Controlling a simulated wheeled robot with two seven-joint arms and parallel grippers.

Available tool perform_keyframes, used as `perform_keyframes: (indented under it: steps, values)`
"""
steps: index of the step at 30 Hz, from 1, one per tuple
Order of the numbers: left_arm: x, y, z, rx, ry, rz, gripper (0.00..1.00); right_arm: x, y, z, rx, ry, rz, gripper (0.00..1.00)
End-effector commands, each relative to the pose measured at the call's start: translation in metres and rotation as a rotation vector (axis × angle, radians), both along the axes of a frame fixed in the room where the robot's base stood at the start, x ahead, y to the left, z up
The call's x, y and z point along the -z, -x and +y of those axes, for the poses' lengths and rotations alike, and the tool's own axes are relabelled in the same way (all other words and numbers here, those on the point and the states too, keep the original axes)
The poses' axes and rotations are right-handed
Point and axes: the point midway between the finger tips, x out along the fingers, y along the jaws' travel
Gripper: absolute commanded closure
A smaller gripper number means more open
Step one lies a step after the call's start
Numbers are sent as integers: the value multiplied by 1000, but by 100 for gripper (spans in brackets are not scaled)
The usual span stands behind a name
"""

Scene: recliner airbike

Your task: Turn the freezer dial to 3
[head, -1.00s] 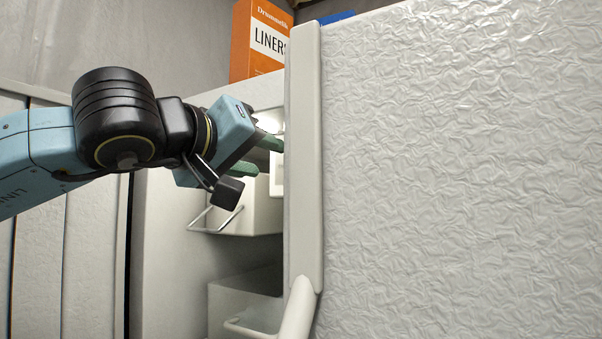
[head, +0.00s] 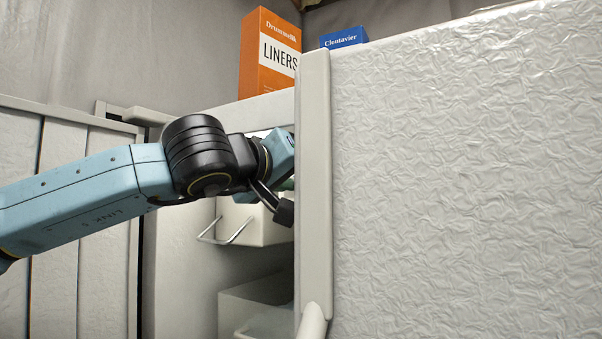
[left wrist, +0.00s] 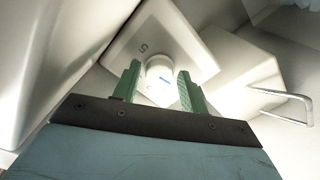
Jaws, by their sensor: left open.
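The freezer dial (left wrist: 158,72) is a white round knob with a small blue mark. It sits on a pale square plate (left wrist: 185,42), where one digit, apparently a tilted 5, shows above the knob. My left gripper (left wrist: 160,74) is open, its green fingers on either side of the knob in the left wrist view. I cannot tell whether they touch it. In the head view the gripper reaches into the freezer, and its fingers and the dial are mostly hidden behind the open freezer door (head: 460,190). My right gripper is not in view.
White bins with wire handles sit inside the freezer, one (head: 262,225) just below my gripper and another (head: 245,305) lower. An orange liners box (head: 268,50) and a blue box (head: 343,38) stand on top. The door edge (head: 313,180) is close to my wrist.

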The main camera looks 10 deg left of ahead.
Motion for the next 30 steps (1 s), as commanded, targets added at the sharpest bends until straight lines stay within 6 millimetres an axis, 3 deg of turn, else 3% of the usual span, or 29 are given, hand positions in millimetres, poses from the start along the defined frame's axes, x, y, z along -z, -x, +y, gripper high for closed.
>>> perform_keyframes:
  steps: [5,11,15,23,30]
  values:
    - [0,0,0,0,1,-1,57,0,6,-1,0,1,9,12]
    - [0,0,0,0,1,-1,79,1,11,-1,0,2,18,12]
    - [-1,0,0,0,-24,-10,79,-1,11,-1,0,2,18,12]
    - [-2,0,0,0,-254,-104,79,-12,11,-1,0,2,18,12]
    - [-1,0,1,-1,-271,-113,79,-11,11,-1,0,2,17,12]
